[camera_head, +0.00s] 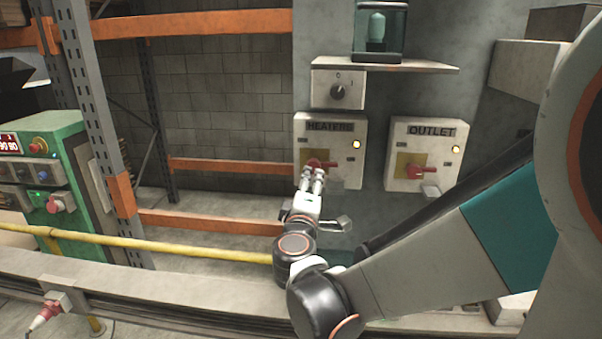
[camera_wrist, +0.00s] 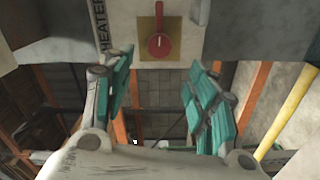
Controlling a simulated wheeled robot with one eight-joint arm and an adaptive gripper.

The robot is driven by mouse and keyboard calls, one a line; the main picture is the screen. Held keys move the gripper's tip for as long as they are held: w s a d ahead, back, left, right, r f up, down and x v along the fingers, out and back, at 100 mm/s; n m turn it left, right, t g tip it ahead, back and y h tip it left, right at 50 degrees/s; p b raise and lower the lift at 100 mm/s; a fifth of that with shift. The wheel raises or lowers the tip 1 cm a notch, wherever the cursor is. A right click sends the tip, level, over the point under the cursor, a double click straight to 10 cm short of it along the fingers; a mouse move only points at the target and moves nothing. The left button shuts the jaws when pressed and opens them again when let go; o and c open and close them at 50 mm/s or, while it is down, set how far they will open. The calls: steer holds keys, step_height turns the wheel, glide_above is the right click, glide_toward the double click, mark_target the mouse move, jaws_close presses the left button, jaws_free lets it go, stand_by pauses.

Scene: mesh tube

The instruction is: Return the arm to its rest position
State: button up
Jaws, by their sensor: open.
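My gripper (camera_head: 312,182) is at the end of my arm, in front of the lower part of the HEATERS switch box (camera_head: 345,133) in the head view. In the wrist view my gripper (camera_wrist: 158,100) shows two teal-padded fingers spread apart with nothing between them. The red rotary handle (camera_wrist: 158,45) of the HEATERS box lies beyond the fingertips, on a yellow plate. In the head view the handle (camera_head: 322,165) is partly hidden by my fingertips. I cannot tell from the head view whether they touch it; the wrist view shows it apart from the fingers.
The OUTLET box (camera_head: 423,150), with a red handle, is to the right. A knob box (camera_head: 338,90) sits under a shelf (camera_head: 400,65) holding a glass case. A yellow pipe (camera_head: 160,245) crosses the lower left. A green machine (camera_head: 45,170) and orange-beamed racking stand left.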

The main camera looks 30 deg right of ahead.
steer(key=s+a+f+m+g+y, duration=0.4)
steer(key=s+a+f+y, duration=0.1)
steer(key=s, duration=0.5)
steer(key=s+a+f+m+g+y, duration=0.4)
steer(key=s+a, duration=0.3)
steer(key=s, duration=0.4)
steer(key=shift+s+a+f+y+b, duration=0.2)
steer(key=shift+a+f+y+b, duration=0.15)
steer(key=shift+f+y, duration=0.2)
